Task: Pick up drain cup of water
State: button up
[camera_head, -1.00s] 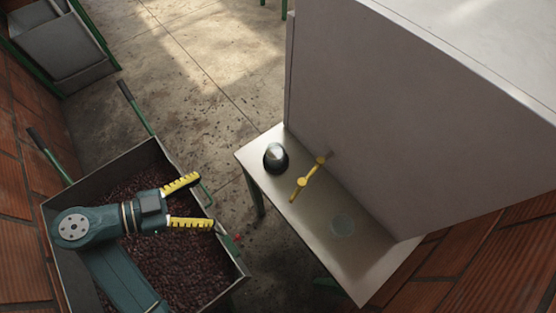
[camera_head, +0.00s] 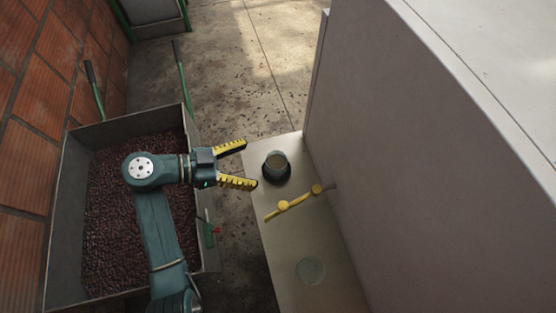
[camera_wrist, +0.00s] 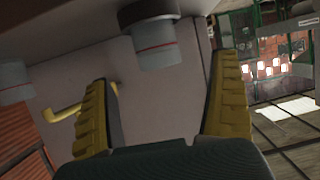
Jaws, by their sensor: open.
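A greyish cup with a dark ring around its base (camera_head: 276,166) stands upright on the pale metal ledge (camera_head: 292,228). In the wrist view this cup (camera_wrist: 157,42) shows inverted, with a thin red line around its body. My gripper (camera_head: 250,164) is open and empty. Its two yellow fingers point right toward the cup, with their tips just left of it and apart from it. In the wrist view the cup appears between and beyond the fingers (camera_wrist: 165,72). A second, clear cup (camera_head: 310,271) stands further along the ledge.
A yellow tap handle (camera_head: 292,203) projects over the ledge between the two cups. A large grey cabinet wall (camera_head: 385,150) rises on the right. A metal cart (camera_head: 66,215) full of dark cherries stands on the left, by a brick wall (camera_head: 35,110).

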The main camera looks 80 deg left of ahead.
aim_at(276, 163)
jog(key=x, duration=0.2)
jog(key=shift+w+f, duration=0.15)
jog(key=shift+w, duration=0.2)
jog(key=b+x, duration=0.1)
jog(key=x, duration=0.1)
jog(key=b+x, duration=0.2)
jog(key=x, duration=0.1)
jog(key=shift+d+f, duration=0.15)
jog(key=shift+d, duration=0.1)
jog(key=shift+w+a, duration=0.1)
jog(key=shift+w, duration=0.1)
jog(key=shift+s, duration=0.1)
jog(key=c, duration=1.3)
